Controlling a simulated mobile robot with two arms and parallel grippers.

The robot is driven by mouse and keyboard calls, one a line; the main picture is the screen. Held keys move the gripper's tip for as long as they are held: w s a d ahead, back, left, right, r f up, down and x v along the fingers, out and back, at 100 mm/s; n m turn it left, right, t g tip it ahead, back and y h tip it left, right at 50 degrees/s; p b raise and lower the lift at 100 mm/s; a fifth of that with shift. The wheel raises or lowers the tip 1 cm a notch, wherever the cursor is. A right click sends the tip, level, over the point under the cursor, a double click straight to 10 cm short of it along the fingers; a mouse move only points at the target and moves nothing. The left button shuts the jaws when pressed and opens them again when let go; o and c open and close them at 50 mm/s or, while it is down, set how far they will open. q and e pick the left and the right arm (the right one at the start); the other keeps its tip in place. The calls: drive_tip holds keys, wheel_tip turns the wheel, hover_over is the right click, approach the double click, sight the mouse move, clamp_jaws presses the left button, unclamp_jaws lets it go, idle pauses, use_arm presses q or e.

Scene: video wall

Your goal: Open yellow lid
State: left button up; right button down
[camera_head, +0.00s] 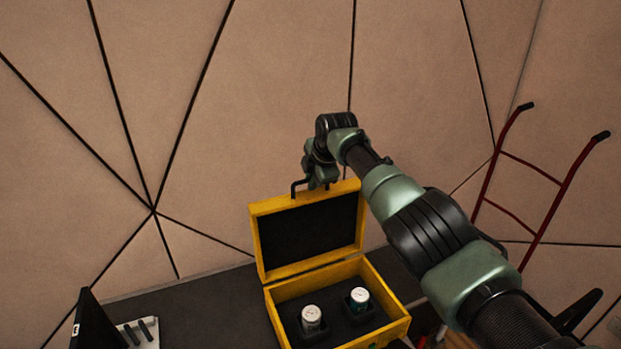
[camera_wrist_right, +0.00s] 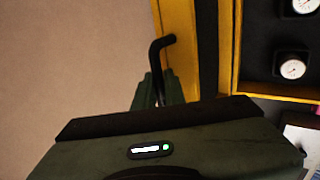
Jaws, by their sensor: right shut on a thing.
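The yellow lid (camera_head: 257,247) of a yellow box (camera_head: 390,330) stands raised, roughly upright, at the box's back edge in the head view. Its dark inner face shows. The lid's yellow edge (camera_wrist_right: 178,45) also shows in the right wrist view, with a black bent handle (camera_wrist_right: 156,50) on it. My right gripper (camera_head: 318,183) is at the lid's top edge, shut on the black handle. Its fingertips are partly hidden in both views. My left gripper is not in view.
Two round gauges (camera_head: 311,318) (camera_head: 359,297) sit in the box's dark insert. The box stands on a dark table (camera_head: 215,310). A black screen-like object (camera_head: 92,320) is at the left. A red hand truck (camera_head: 545,225) stands at the right by the panelled wall.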

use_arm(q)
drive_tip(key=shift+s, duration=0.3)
use_arm(e)
drive_tip(key=shift+s+f, duration=0.15)
drive_tip(key=shift+f, duration=0.1)
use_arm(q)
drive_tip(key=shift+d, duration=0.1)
use_arm(e)
drive_tip(key=c, duration=1.5)
unclamp_jaws()
drive_tip(key=shift+r, duration=0.1)
drive_tip(key=shift+v, duration=0.95)
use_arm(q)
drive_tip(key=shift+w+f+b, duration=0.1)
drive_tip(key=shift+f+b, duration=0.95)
use_arm(e)
drive_tip(key=shift+v, duration=2.9)
